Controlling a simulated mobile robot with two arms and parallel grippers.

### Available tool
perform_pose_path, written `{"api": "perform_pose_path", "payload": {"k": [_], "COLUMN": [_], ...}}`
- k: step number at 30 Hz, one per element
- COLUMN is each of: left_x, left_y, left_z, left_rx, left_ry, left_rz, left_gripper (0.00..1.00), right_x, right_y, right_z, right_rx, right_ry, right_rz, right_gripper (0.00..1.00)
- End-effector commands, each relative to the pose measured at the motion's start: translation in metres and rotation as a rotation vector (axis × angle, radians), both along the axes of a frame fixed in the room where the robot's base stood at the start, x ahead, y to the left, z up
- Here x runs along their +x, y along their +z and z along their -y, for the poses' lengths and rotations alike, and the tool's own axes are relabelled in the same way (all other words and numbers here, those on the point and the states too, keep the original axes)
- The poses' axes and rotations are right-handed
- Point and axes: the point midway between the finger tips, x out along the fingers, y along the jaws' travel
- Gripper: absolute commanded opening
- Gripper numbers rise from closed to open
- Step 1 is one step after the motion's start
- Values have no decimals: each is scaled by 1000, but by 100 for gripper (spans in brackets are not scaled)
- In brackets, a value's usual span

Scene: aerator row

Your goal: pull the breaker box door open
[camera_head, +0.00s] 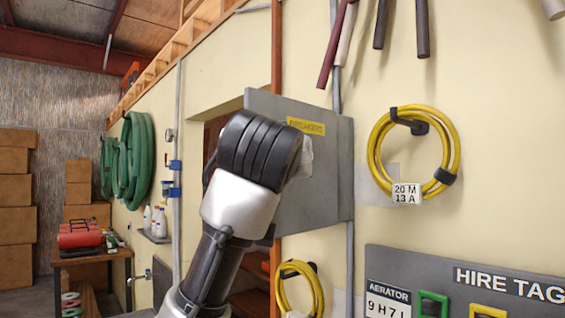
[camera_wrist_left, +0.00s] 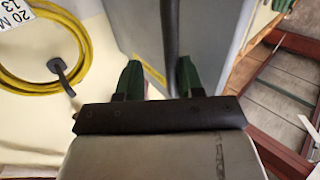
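The grey breaker box (camera_head: 320,185) is mounted on the cream wall, with a yellow label (camera_head: 306,126) near its top. My left arm rises in front of it and hides its left and middle part; the left gripper's fingers are hidden in the head view. In the left wrist view, the two green fingers of my left gripper (camera_wrist_left: 158,80) are apart, facing the grey box (camera_wrist_left: 215,35). A dark upright bar (camera_wrist_left: 170,40), seemingly the door handle, runs between them, nearer the right finger. Contact cannot be told. My right gripper is not in view.
A coiled yellow cable (camera_head: 455,150) hangs right of the box, another (camera_head: 300,285) below it. A grey tag board (camera_head: 460,262) is at lower right. Cardboard boxes (camera_head: 14,195) stand far left.

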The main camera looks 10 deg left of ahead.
Motion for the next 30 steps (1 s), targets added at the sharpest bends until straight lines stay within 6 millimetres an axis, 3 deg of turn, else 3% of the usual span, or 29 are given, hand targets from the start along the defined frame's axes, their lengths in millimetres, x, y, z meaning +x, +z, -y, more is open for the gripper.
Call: {"api": "perform_pose_path", "payload": {"k": [1,5,12,18,30], "left_x": [-6,-21,-69,-96,-105], "left_y": [9,6,1,0,1], "left_z": [-1,-1,-2,-3,-3], "left_rx": [-1,-3,-4,-2,-2], "left_ry": [-1,-3,-3,-3,-2], "left_rz": [28,29,19,6,-2], "left_gripper": [37,37,37,37,37], "right_x": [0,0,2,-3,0], "right_y": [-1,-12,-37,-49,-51], "right_z": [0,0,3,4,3], "right_rx": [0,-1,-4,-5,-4], "right_ry": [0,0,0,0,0], "right_rz": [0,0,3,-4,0], "right_gripper": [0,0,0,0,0]}}
